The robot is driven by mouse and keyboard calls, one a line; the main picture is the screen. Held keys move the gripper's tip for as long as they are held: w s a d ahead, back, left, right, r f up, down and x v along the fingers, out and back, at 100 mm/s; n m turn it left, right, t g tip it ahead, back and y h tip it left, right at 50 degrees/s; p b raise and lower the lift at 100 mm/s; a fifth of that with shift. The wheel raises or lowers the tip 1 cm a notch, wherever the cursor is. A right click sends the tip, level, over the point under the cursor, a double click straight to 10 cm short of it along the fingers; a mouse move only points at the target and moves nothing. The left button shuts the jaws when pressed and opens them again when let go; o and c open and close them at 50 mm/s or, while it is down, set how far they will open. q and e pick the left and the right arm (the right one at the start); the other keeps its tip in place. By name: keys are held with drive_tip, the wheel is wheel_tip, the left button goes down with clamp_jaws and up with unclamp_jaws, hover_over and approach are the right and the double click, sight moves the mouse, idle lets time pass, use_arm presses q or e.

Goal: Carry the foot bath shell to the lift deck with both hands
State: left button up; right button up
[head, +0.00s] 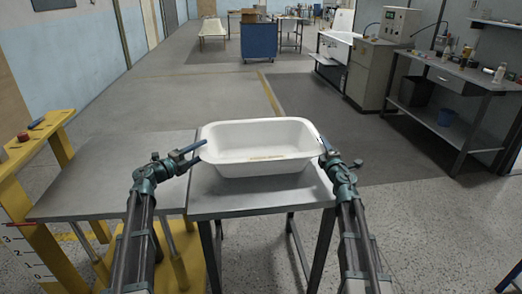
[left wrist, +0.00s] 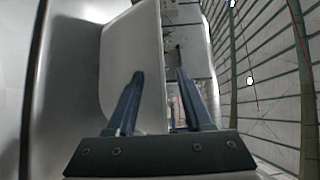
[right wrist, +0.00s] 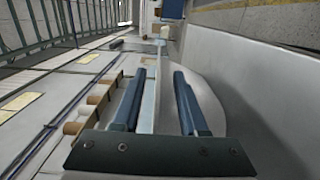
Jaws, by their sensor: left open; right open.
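The white foot bath shell (head: 258,148) stands upright on a grey table (head: 262,199). The grey lift deck (head: 105,178) is at the left beside the table, on a yellow lift frame. My left gripper (head: 190,150) is open at the shell's left rim; in the left wrist view the shell's pale edge (left wrist: 150,60) shows between the open fingers (left wrist: 160,95). My right gripper (head: 323,146) is open at the shell's right rim; in the right wrist view a pale rim strip (right wrist: 160,85) shows between its fingers (right wrist: 160,95). I cannot tell whether the fingers touch the shell.
The yellow lift frame (head: 55,135) carries a small red button and a dark handle, with a number scale at the lower left. A workbench (head: 455,80) and a grey cabinet (head: 373,70) stand at the right. A blue cart (head: 259,40) is far back. The floor behind the table is clear.

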use_arm(q)
drive_tip(key=c, duration=0.7)
use_arm(e)
clamp_jaws()
use_arm(q)
clamp_jaws()
use_arm(e)
drive_tip(key=shift+r, duration=0.1)
use_arm(q)
drive_tip(key=shift+s+d, duration=0.15)
drive_tip(key=shift+d, duration=0.1)
use_arm(e)
drive_tip(key=shift+a, duration=0.15)
